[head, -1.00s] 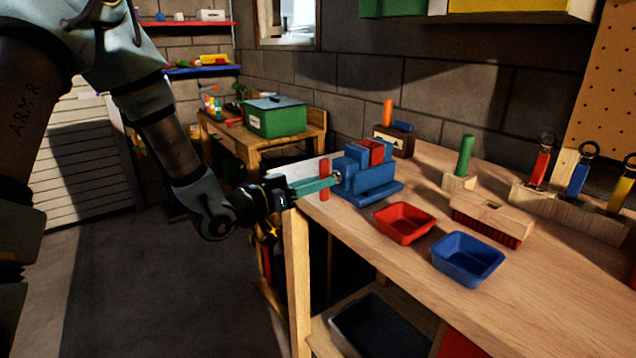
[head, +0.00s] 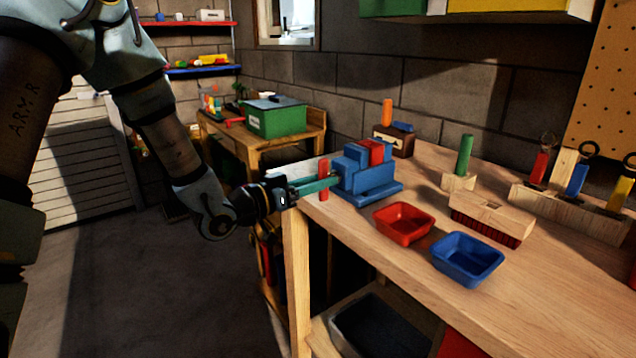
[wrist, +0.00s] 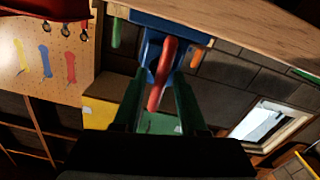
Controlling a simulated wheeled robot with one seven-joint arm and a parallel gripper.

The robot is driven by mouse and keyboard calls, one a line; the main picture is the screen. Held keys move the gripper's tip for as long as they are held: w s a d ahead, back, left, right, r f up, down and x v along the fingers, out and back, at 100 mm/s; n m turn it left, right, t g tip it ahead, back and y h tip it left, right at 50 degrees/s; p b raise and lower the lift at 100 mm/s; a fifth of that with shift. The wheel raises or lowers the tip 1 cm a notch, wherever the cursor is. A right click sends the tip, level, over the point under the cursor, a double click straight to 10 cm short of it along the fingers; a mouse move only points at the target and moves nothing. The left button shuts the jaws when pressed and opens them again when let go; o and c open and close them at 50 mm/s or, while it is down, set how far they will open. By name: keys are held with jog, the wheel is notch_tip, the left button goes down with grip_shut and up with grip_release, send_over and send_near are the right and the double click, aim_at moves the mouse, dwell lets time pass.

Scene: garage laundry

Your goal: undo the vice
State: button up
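The blue vice (head: 368,185) stands at the near left corner of the workbench, with a red block (head: 376,151) between its jaws. Its red handle bar (head: 323,180) stands about upright at the vice's left end, just past the bench edge. My gripper (head: 325,184) reaches the handle from the left. In the wrist view, the green fingers (wrist: 160,85) are open on both sides of the red handle (wrist: 163,72), with small gaps visible. The blue vice (wrist: 151,48) shows behind it. The screw is mostly hidden by the handle and fingers.
A red tray (head: 404,222), a blue tray (head: 467,259) and a brush (head: 489,218) lie right of the vice. A block with a green peg (head: 464,156) and a tool rack (head: 570,212) stand behind. A green box (head: 275,117) sits on another table.

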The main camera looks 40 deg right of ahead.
jog(key=shift+o, duration=0.2)
jog(key=shift+a+f, duration=0.1)
jog(key=a+b, duration=0.2)
jog(key=a, duration=0.8)
jog(key=shift+w+a, duration=0.3)
jog(key=shift+a, duration=0.05)
